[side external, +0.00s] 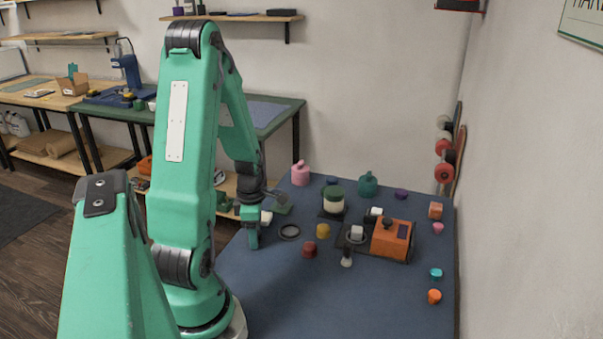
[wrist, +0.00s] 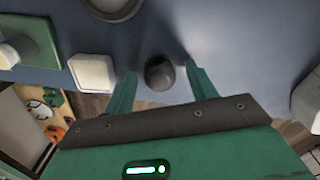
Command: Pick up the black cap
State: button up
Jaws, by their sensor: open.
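A dark rounded piece that looks like the black cap (wrist: 160,76) shows in the wrist view, between the two green fingers of my gripper (wrist: 158,73). The fingers are apart, with a gap visible on each side of the cap.
A white block (wrist: 93,73) lies left of the fingers, with a green plate (wrist: 42,38) beyond it. A dark ring (side external: 289,232) lies close to my gripper. Yellow (side external: 323,231) and red (side external: 309,250) caps and an orange box (side external: 392,239) stand further right. The front mat is clear.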

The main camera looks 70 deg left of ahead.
jog(key=c, duration=1.1)
jog(key=shift+o, duration=0.2)
jog(key=shift+r, duration=0.15)
jog(key=shift+r, duration=1.9)
jog(key=w+d+r, duration=0.4)
jog(key=d+r, duration=0.3)
jog(key=d, duration=0.4)
jog(key=shift+w, duration=0.1)
jog(key=shift+a, duration=0.1)
